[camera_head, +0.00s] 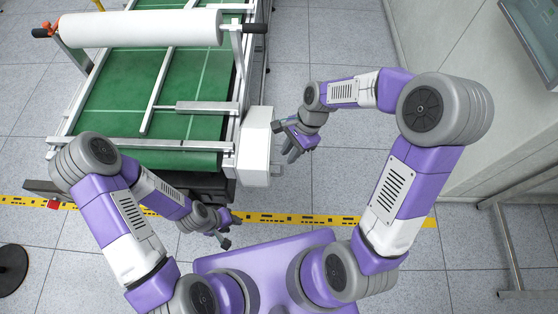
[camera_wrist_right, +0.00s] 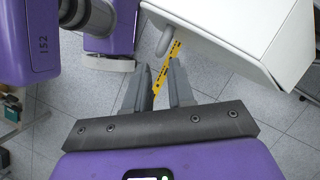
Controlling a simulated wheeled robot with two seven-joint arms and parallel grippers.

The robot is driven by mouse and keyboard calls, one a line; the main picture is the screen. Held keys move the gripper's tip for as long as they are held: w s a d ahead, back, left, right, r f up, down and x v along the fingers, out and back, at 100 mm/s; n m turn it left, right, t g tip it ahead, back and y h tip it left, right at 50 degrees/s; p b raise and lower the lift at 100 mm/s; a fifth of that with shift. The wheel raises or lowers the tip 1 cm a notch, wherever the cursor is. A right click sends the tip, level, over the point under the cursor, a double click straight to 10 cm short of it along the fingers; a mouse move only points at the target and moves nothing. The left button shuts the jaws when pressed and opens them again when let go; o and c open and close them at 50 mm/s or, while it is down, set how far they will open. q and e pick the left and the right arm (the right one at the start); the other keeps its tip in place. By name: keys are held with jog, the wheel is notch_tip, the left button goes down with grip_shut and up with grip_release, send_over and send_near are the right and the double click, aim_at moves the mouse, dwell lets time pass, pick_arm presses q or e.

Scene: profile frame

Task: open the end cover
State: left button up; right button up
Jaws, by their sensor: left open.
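A white box-shaped housing (camera_head: 255,146) sits at the right end of the green conveyor machine. I take it to be the end cover, and it looks closed. In the right wrist view, its white panel (camera_wrist_right: 255,35) fills the upper right, and a rounded grey handle (camera_wrist_right: 164,40) sticks out at its left edge. My right gripper (camera_head: 291,153) is just right of the housing. In its wrist view the fingers (camera_wrist_right: 156,82) are apart and empty, below the handle and not around it. My left gripper (camera_head: 233,231) is open and empty, low in front of the machine.
The green belt (camera_head: 120,90) carries metal profile bars and a white roller (camera_head: 140,28) at the back. Yellow floor tape (camera_head: 300,219) crosses in front of the machine. Bare tiled floor lies right of the housing. A metal frame (camera_head: 510,250) and a wall stand at the far right.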

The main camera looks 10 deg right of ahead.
aim_at(282, 169)
jog(key=b+x, duration=0.1)
jog(key=x, duration=0.2)
jog(key=b+x, duration=0.2)
jog(key=x, duration=0.1)
jog(key=b+x, duration=0.1)
jog(key=x, duration=0.2)
jog(key=shift+w+d+f, duration=0.1)
jog(key=shift+d+f, duration=0.15)
jog(key=shift+d, duration=0.1)
grip_shut()
